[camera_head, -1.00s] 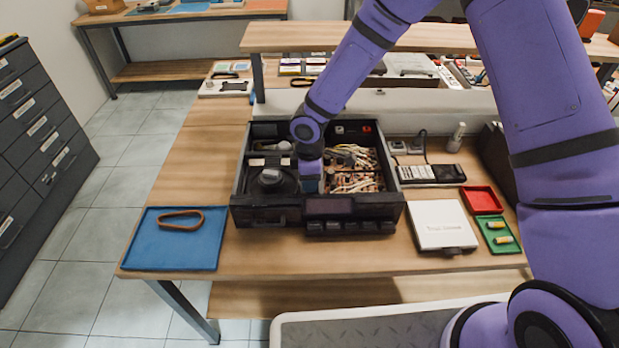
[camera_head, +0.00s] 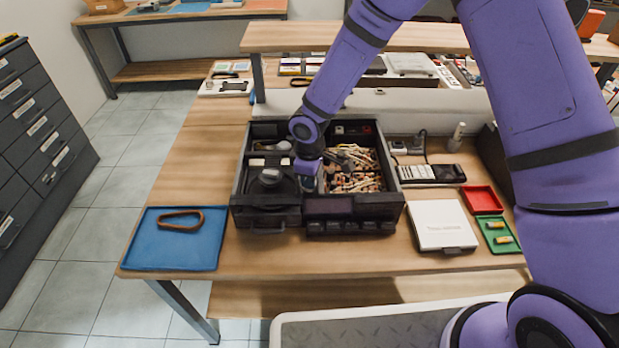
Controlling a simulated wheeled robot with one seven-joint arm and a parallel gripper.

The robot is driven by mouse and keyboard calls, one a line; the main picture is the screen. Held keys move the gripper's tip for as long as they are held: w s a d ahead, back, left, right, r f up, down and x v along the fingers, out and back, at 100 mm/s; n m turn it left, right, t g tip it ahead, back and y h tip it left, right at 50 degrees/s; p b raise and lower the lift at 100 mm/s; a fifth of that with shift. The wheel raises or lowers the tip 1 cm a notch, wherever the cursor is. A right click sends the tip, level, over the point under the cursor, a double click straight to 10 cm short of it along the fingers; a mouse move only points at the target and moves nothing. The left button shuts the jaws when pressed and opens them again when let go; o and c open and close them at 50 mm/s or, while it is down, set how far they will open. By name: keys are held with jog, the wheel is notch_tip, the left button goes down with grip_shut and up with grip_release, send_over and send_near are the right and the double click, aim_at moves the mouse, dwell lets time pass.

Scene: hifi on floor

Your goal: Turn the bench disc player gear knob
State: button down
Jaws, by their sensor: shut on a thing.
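The bench disc player (camera_head: 265,222) is an open black case on the wooden bench, with its insides showing. A round dark disc mechanism (camera_head: 270,180) sits in its left half, and wiring and circuit parts (camera_head: 357,181) fill the right half. My gripper (camera_head: 308,188) reaches down into the case between these two halves, close to the right side of the disc mechanism. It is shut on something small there. The gear knob cannot be made out; my gripper and wrist cover that spot.
A blue tray (camera_head: 150,245) with a brown belt loop (camera_head: 181,220) lies left of the player. A white box (camera_head: 441,219), a red tray (camera_head: 480,200) and a green tray (camera_head: 487,243) with small batteries lie right. A raised shelf (camera_head: 300,38) runs behind. Bare wood lies in front.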

jog(key=m, duration=0.3)
jog(key=shift+m, duration=0.4)
jog(key=m, duration=0.3)
jog(key=shift+m, duration=0.3)
jog(key=m, duration=0.3)
jog(key=shift+m, duration=0.3)
jog(key=m, duration=1.1)
jog(key=shift+m, duration=0.4)
jog(key=m, duration=0.3)
jog(key=shift+m, duration=1.9)
